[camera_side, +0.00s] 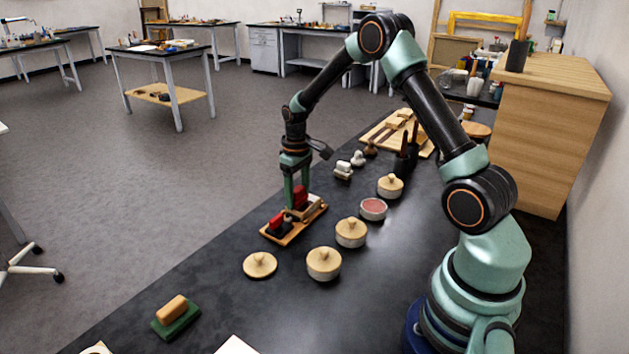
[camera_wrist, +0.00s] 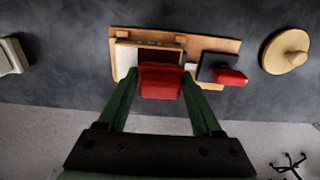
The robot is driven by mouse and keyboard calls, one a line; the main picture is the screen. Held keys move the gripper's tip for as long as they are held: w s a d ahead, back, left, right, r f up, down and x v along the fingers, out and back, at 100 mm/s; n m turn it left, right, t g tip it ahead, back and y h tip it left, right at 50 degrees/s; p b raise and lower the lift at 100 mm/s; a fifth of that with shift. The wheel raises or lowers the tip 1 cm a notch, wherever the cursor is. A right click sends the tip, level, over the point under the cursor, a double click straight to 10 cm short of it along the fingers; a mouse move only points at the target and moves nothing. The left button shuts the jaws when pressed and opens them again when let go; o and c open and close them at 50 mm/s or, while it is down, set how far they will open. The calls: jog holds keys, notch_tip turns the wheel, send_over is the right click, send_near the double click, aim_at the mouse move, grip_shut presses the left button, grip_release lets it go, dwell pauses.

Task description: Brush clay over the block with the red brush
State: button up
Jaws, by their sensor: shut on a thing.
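My gripper (camera_side: 295,203) points down over a wooden tray (camera_wrist: 212,44) and is shut on a red, block-shaped thing that looks like the red brush (camera_wrist: 160,82). It also shows between the fingers in the side view (camera_side: 300,196). The brush is at the near edge of a block (camera_wrist: 125,61) set in a wooden frame on the tray. The block is pale at its left end, with a dark red area beside the brush. I cannot tell whether brush and block touch. An open jar of pinkish-red clay (camera_side: 373,208) stands behind the tray.
A dark pad with a red handle (camera_wrist: 230,77) lies on the same tray. Lidded jars (camera_side: 351,232) and a loose lid (camera_side: 260,265) are nearby. A green pad with a tan grip (camera_side: 175,316) lies at front left. The tabletop between is clear.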

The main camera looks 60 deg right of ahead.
jog(key=shift+d, duration=3.15)
jog(key=shift+s+d, duration=0.1)
jog(key=shift+s, duration=0.25)
jog(key=shift+s+a, duration=0.1)
jog(key=shift+a, duration=4.75)
jog(key=shift+d, duration=4.75)
notch_tip(320, 180, up, 8)
